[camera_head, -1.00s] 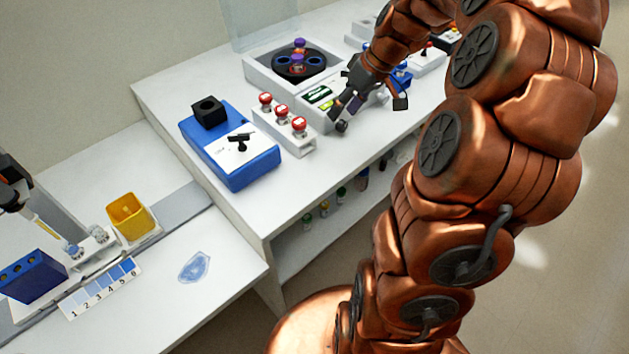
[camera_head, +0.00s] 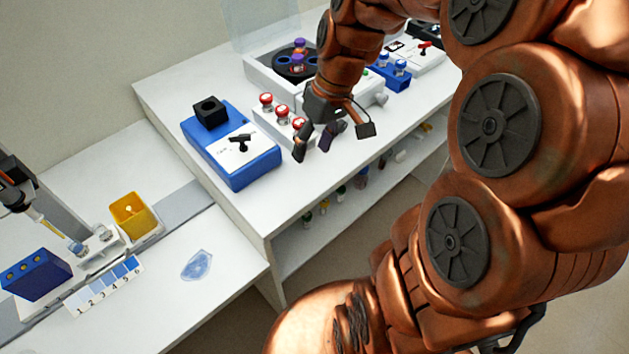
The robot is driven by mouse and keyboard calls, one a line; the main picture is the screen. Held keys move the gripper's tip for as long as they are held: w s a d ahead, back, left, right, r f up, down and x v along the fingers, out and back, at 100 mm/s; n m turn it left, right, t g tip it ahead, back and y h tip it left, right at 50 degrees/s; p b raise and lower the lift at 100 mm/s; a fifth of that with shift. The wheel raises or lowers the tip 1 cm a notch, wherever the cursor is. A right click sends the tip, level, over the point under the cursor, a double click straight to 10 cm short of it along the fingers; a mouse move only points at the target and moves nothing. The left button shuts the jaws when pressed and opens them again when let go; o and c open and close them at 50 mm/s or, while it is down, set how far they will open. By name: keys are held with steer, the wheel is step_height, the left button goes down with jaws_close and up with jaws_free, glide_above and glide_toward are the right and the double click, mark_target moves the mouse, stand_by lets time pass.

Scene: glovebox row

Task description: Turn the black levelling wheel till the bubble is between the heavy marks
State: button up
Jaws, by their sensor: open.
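The black levelling wheel and the bubble window are not visible now; my arm and gripper cover the front of the white device (camera_head: 371,88) where a dark round knob and a green window show in the earlier view. My gripper (camera_head: 330,146) is open, fingers pointing down, over the front edge of the raised bench, just right of the red-capped vials. I see nothing between its fingers. I cannot tell whether a finger touches the device. The bubble's position cannot be read.
A rack of red-capped vials (camera_head: 282,111) stands close left of my gripper. Further left is a blue box (camera_head: 252,168) with a black handle. Behind is a black rotor (camera_head: 291,68) with purple-capped tubes. A blue vial rack (camera_head: 397,80) stands right. The lower bench holds a yellow bin (camera_head: 133,216).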

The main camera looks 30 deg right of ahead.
steer(key=s+a+g+h+p, duration=0.1)
steer(key=s+a, duration=0.3)
steer(key=s, duration=0.5)
steer(key=shift+a+r+m, duration=0.25)
steer(key=shift+a+m, duration=0.05)
steer(key=shift+a, duration=0.05)
